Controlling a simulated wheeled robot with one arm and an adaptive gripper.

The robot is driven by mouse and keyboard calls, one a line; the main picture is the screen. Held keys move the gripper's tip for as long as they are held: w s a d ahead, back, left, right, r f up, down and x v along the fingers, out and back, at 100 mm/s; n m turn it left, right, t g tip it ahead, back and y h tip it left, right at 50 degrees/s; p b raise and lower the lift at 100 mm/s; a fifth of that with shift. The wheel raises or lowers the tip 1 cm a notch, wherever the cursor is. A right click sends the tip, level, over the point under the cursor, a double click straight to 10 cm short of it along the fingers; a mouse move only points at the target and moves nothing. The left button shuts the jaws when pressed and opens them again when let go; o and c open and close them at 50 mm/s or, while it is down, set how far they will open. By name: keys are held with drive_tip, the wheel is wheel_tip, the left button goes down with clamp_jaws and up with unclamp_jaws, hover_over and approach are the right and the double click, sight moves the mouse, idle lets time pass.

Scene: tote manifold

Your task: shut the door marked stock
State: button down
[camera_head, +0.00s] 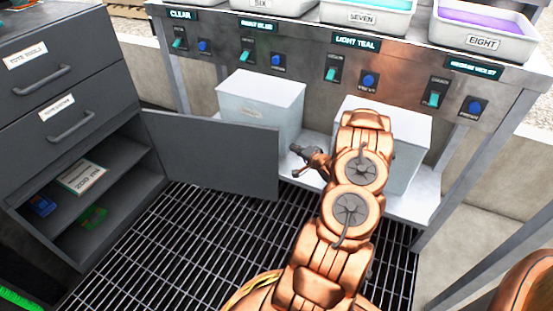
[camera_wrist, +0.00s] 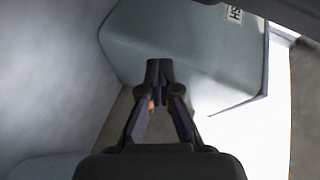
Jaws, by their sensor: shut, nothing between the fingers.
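A dark grey door (camera_head: 215,155) hangs wide open from the lower part of the grey cabinet (camera_head: 60,235), its panel reaching right across the grated floor. No "stock" marking is readable on the face I see. My gripper (camera_head: 297,160) is just right of the door's free edge, in front of the pale bins. I cannot tell whether it touches the door. In the wrist view my gripper (camera_wrist: 159,70) has its fingertips together with nothing between them. A pale grey surface fills the left of that view; I cannot tell whether it is the door.
Two pale bins, a left bin (camera_head: 262,100) and a right bin (camera_head: 405,135), stand on the bench's low shelf (camera_head: 415,205). Drawers (camera_head: 60,75) sit above the open compartment, which holds a box (camera_head: 82,177) and small items. Grating (camera_head: 200,240) in front of the door is clear.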

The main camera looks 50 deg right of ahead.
drive_tip(key=s+a+f+t+y+b, duration=0.1)
drive_tip(key=s+a+f+m+t+y+b, duration=0.1)
drive_tip(key=a+f, duration=0.1)
drive_tip(key=shift+s+t, duration=0.2)
drive_tip(key=shift+t, duration=0.2)
drive_tip(key=shift+s+a+t+y, duration=0.15)
drive_tip(key=shift+a+t+y, duration=0.15)
drive_tip(key=shift+a, duration=0.05)
drive_tip(key=w+b, duration=0.3)
drive_tip(key=w, duration=0.5)
drive_tip(key=shift+w+d+b, duration=0.1)
drive_tip(key=shift+w+b, duration=0.25)
drive_tip(key=shift+b, duration=0.05)
drive_tip(key=shift+w, duration=0.55)
drive_tip(key=shift+r, duration=0.1)
